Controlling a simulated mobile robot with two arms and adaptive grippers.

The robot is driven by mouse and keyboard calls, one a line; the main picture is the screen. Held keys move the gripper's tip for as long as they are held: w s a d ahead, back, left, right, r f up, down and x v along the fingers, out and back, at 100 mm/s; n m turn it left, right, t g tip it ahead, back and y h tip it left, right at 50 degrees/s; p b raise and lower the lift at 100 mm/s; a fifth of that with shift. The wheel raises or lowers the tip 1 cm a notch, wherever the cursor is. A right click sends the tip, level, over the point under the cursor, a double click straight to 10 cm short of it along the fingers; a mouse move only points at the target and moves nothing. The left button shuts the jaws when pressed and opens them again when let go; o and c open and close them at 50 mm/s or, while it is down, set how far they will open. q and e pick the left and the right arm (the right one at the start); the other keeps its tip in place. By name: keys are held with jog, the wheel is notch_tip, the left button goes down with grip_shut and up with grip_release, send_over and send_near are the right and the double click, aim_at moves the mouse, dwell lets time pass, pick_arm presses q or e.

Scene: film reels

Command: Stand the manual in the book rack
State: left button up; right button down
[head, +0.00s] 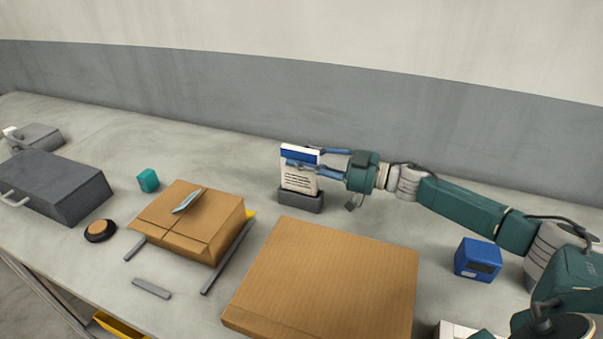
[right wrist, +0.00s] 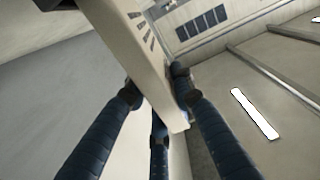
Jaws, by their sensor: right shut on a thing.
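The manual (head: 299,180) is a pale book with a blue band at its top and lines of print on its cover. It stands upright at the book rack (head: 301,201), a low dark grey block on the table; its lower edge meets the rack's top, and I cannot tell how deep it sits. My right gripper (head: 304,157) comes from the right and is shut on the manual's upper part. In the right wrist view the blue fingers (right wrist: 152,95) press both sides of the manual (right wrist: 150,55). My left gripper is not in view.
A large cardboard box (head: 325,283) lies in front of the rack. A blue cube-like device (head: 478,259) is at right. The table behind the rack is clear.

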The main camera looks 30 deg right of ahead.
aim_at(303, 173)
notch_tip(303, 173, down, 4)
jog(key=shift+r, duration=0.25)
jog(key=shift+f, duration=0.45)
jog(key=c, duration=1.5)
grip_release()
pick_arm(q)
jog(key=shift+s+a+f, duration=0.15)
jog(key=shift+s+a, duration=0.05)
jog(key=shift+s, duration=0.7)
pick_arm(e)
jog(key=shift+o, duration=0.2)
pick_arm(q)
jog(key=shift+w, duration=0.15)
pick_arm(e)
jog(key=shift+s+d, duration=0.1)
jog(key=shift+s, duration=0.05)
pick_arm(q)
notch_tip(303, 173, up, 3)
jog(key=p, duration=0.3)
pick_arm(e)
jog(key=v, duration=1.1)
jog(key=shift+s+d, duration=0.25)
